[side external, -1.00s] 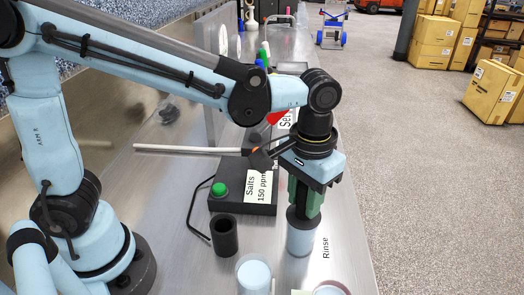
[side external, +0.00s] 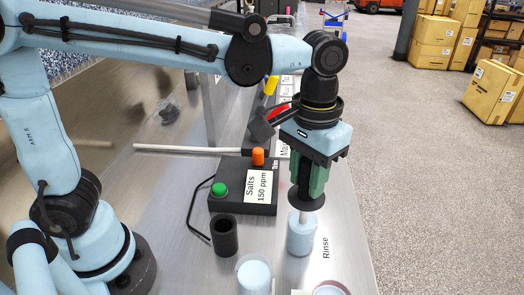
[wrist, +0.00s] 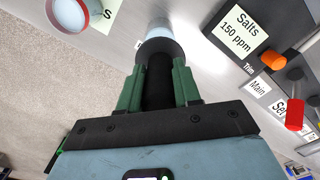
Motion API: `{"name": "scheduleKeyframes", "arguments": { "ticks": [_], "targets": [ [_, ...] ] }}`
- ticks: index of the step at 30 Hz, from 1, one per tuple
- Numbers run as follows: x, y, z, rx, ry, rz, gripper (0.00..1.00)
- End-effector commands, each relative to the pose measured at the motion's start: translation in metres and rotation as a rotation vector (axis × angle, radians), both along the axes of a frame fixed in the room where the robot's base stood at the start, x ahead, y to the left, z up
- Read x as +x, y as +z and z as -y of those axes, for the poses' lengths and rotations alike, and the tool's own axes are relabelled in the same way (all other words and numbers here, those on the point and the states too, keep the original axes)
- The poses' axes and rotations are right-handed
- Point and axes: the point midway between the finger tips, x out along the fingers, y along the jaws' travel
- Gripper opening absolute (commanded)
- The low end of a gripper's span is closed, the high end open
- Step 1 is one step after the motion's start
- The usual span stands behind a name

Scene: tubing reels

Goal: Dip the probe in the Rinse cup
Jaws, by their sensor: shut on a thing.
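My gripper (side external: 310,182), with green fingers, is shut on the black probe (side external: 306,201) and holds it upright over the Rinse cup (side external: 301,238). The cup is pale blue and stands beside the "Rinse" label. The probe's black collar is clear above the rim. Its thin grey tip points down at the cup's mouth; I cannot tell whether its lower end is still inside. In the wrist view the probe's black body (wrist: 158,84) is between the green fingers, and its collar hides part of the cup.
A black control box (side external: 244,195) with green and orange knobs and a "Salts 150 ppm" label stands behind the cups. An empty black holder (side external: 224,236), another pale blue cup (side external: 254,273) and a red-rimmed cup (side external: 330,290) are nearby. The bench's right edge is close.

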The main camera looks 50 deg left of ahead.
Motion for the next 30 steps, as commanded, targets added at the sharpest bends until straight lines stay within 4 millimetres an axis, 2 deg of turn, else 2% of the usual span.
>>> {"name": "scheduleKeyframes", "arguments": {
  "ticks": [21, 30],
  "targets": [
    [0.000, 0.045, 0.000, 0.000, 0.000, 0.000, 0.00],
    [0.000, 0.052, 0.000, 0.000, 0.000, 0.000, 0.00]
  ]
}}
